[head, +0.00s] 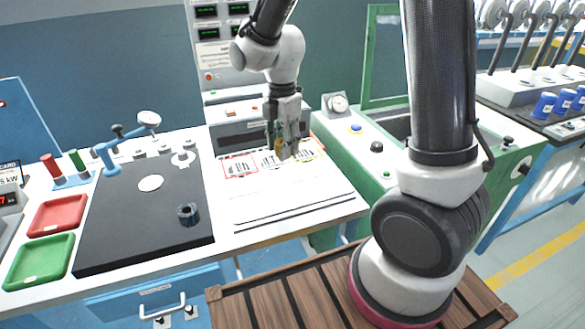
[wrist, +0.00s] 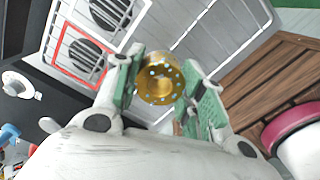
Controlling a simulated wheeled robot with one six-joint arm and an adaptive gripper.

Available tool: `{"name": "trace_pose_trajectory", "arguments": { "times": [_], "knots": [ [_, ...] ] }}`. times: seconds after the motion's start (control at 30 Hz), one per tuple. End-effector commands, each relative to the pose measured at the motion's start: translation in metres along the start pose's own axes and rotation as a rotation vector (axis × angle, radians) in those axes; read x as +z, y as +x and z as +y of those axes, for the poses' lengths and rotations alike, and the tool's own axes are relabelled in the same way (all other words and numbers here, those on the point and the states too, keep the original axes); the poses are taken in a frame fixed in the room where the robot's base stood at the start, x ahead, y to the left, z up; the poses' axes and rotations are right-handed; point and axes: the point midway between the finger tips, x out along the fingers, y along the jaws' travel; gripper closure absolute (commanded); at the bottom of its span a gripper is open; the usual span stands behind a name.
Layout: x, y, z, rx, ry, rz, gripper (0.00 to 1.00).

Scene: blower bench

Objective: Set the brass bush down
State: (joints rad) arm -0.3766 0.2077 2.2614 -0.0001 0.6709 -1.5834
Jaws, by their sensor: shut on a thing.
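The brass bush (wrist: 160,72) is a round, gold-coloured flanged piece with a ring of small holes. In the wrist view it sits between the green pads of my gripper (wrist: 162,84), which is shut on it. In the head view my gripper (head: 287,147) points down above the white bench, over a white panel (head: 290,205) with marked boxes. Only a small gold part of the bush (head: 278,144) shows there, the rest hidden by the fingers. The bush appears held above the panel; I cannot tell how high.
A dark mat (head: 140,225) left of the panel carries a dark ring-shaped part (head: 187,214) and a white disc (head: 150,183). Red (head: 58,215) and green (head: 38,261) trays stand at the far left. A green machine (head: 350,150) stands right. The panel's front is clear.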

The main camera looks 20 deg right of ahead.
Motion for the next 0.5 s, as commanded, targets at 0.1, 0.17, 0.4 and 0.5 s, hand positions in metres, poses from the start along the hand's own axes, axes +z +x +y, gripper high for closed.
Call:
{"name": "trace_pose_trajectory", "arguments": {
  "times": [0.1,0.17,0.4,0.5],
  "knots": [
    [0.0,0.026,-0.002,-0.007,-0.005,0.0,0.92],
    [0.0,0.036,-0.001,-0.006,-0.004,0.0,0.92],
    [0.0,0.065,-0.002,-0.005,-0.004,0.0,0.92],
    [0.0,0.079,-0.001,-0.005,-0.004,0.0,0.92]
  ]
}}
